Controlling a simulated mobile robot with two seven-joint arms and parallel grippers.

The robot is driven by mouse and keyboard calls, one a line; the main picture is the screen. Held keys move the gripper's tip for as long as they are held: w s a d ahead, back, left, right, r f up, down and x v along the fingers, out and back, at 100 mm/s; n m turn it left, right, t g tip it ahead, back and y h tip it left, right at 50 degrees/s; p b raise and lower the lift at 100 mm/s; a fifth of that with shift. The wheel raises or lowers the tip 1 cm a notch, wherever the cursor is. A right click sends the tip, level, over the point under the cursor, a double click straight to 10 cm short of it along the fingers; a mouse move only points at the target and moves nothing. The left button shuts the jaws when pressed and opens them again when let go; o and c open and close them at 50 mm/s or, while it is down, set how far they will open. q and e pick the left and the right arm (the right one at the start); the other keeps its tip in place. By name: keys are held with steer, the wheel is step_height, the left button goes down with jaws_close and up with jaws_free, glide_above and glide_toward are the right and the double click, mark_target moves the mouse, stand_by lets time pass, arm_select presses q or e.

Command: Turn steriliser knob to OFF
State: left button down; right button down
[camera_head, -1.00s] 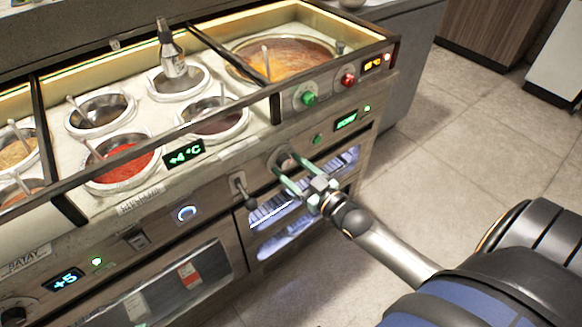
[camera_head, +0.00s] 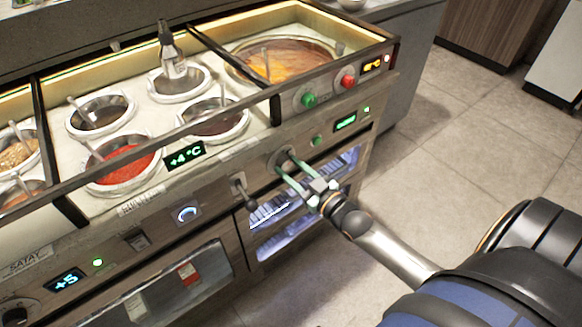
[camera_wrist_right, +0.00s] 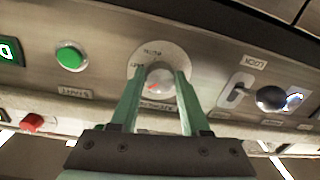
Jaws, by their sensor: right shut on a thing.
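The steriliser knob (camera_wrist_right: 160,80) is a pale round dial with a red mark on a round label plate in the right wrist view. The word on its label is only partly legible. In the head view the knob (camera_head: 283,158) sits on the front panel of the counter, above the lit steriliser window. My right gripper (camera_wrist_right: 161,74) has a green finger on each side of the knob and is shut on it. The gripper (camera_head: 287,166) also shows in the head view, reaching in from the right. My left gripper is not in view.
A lock lever (camera_wrist_right: 268,97) stands out right of the knob in the wrist view. A green button (camera_wrist_right: 70,57) and a red button (camera_wrist_right: 32,122) are to its left. Sauce wells (camera_head: 118,168) fill the counter top. Open floor (camera_head: 440,150) lies right.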

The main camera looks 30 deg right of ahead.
steer(key=shift+r+n, duration=0.1)
steer(key=shift+n, duration=0.2)
steer(key=shift+p, duration=0.45)
steer(key=n+p, duration=0.2)
steer(key=n, duration=0.1)
steer(key=shift+r+n, duration=0.1)
steer(key=shift+n, duration=0.3)
steer(key=n+p, duration=0.1)
steer(key=n, duration=0.2)
steer(key=shift+p, duration=0.35)
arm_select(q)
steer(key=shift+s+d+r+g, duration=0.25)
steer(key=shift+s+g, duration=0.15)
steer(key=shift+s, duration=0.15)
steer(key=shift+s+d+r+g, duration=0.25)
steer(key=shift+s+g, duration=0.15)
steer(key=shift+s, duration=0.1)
arm_select(e)
steer(key=shift+n, duration=1.1)
steer(key=shift+c, duration=1.9)
jaws_free()
steer(key=shift+h, duration=0.4)
